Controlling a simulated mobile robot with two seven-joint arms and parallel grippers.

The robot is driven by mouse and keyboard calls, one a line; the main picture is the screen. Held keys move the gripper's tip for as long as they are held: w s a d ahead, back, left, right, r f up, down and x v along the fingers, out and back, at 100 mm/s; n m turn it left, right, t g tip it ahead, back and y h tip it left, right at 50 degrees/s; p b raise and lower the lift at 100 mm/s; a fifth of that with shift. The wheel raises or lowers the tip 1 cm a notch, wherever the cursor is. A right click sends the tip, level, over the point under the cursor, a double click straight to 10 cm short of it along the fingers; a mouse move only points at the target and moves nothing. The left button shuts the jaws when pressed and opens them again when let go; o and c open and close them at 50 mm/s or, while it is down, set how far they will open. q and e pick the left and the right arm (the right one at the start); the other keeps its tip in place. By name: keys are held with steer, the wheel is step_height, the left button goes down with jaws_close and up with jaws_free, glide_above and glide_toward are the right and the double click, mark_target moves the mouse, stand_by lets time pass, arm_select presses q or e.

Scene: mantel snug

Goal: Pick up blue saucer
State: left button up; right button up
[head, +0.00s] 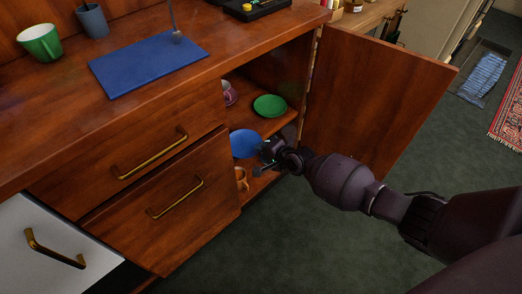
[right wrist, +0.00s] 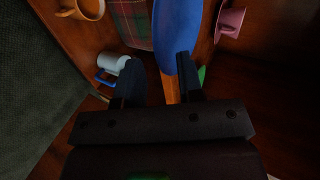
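The blue saucer (head: 245,143) is inside the open cabinet, left of my right gripper (head: 265,157). In the right wrist view the blue saucer (right wrist: 178,30) stretches ahead of the fingers, and its lower part passes behind the right-hand finger. My right gripper (right wrist: 158,66) has its fingers apart with a gap between them. I cannot tell whether a finger touches the saucer. My left gripper is not in view.
A green saucer (head: 270,105) and pink cup (head: 229,93) sit inside the cabinet. An orange mug (head: 241,178) is below the blue saucer. A pale mug (right wrist: 112,64) is beside the left-hand finger. The open door (head: 375,95) stands right of the opening.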

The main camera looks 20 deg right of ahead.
arm_select(q)
steer(key=p, duration=0.1)
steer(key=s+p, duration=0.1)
steer(key=p, duration=0.1)
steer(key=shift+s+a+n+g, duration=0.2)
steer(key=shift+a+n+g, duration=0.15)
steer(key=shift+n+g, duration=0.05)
arm_select(e)
steer(key=v, duration=0.9)
steer(key=shift+d+r, duration=0.1)
